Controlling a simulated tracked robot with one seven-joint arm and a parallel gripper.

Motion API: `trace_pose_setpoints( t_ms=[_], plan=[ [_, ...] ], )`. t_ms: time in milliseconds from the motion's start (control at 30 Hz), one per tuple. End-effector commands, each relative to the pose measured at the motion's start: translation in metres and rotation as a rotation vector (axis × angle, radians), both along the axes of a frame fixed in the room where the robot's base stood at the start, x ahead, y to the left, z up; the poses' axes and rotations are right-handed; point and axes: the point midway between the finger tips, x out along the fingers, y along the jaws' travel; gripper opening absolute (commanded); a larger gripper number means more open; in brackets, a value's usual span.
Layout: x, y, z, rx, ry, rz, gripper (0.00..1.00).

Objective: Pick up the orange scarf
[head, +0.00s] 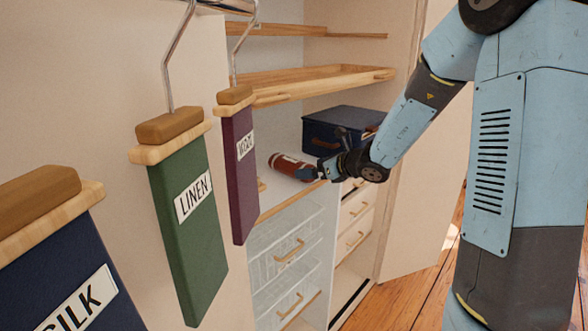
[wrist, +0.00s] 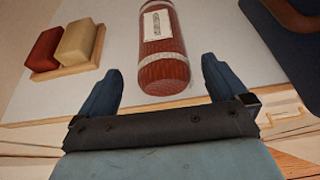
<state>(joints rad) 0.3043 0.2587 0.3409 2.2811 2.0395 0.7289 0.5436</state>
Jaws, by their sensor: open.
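No plainly orange scarf shows in either view. A reddish-brown, rolled-up, textured bundle (head: 287,164) with a pale label lies on the white shelf top; I cannot tell if it is the scarf. In the wrist view the bundle (wrist: 165,73) points its near round end at my gripper. My gripper (head: 318,172) is open at the front edge of the shelf. In the wrist view its two fingers (wrist: 160,66) stand apart on either side of the bundle's near end, with nothing gripped. Whether they touch it is unclear.
A navy box (head: 340,131) stands just right of the bundle. Red and tan blocks (wrist: 66,48) sit on a wooden base to its left. Wooden shelves (head: 320,80) are above, drawers (head: 290,250) below. Hanging LINEN (head: 187,225) and purple (head: 237,190) boards are at front left.

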Motion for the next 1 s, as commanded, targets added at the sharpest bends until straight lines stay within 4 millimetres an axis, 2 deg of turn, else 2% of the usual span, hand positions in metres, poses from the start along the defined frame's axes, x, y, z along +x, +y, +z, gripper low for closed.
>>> trace_pose_setpoints(
  t_ms=[367, 633, 900, 1000],
  plan=[
    [0.015, 0.013, -0.007, 0.000, 0.000, 0.000, 1.00],
    [0.039, 0.035, -0.018, -0.001, -0.001, 0.000, 1.00],
    [0.043, 0.037, -0.020, -0.001, -0.001, -0.001, 1.00],
    [0.043, 0.037, -0.020, -0.001, -0.001, -0.001, 0.92]
  ],
)
